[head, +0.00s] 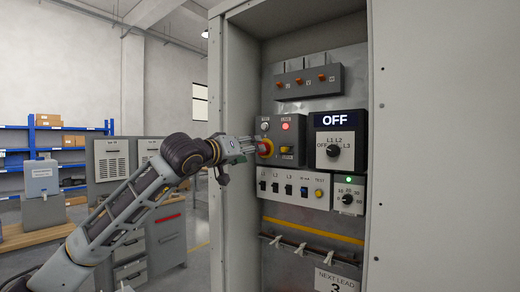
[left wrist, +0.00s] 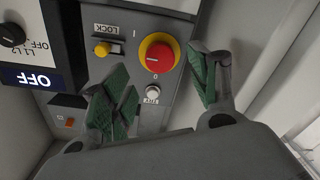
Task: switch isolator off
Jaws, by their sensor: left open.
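The isolator is a red rotary knob on a yellow ring (head: 266,149) on a dark grey panel (head: 291,137) inside the open cabinet. In the left wrist view the red knob (left wrist: 159,57) shows upside down, with "I" and "0" marks and a yellow LOCK part (left wrist: 103,49) beside it. My left gripper (head: 245,148) is at the left side of the knob in the head view. In the left wrist view its green-padded fingers (left wrist: 164,88) are spread open on either side of the knob, with nothing held. I cannot tell whether they touch it. My right gripper is out of view.
A red lamp (head: 286,126) is lit above the knob. An "OFF" display (head: 335,120) and selector (head: 333,151) are to the right. A switch row (head: 293,188) lies below. The cabinet's left wall (head: 238,80) stands close to my left gripper.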

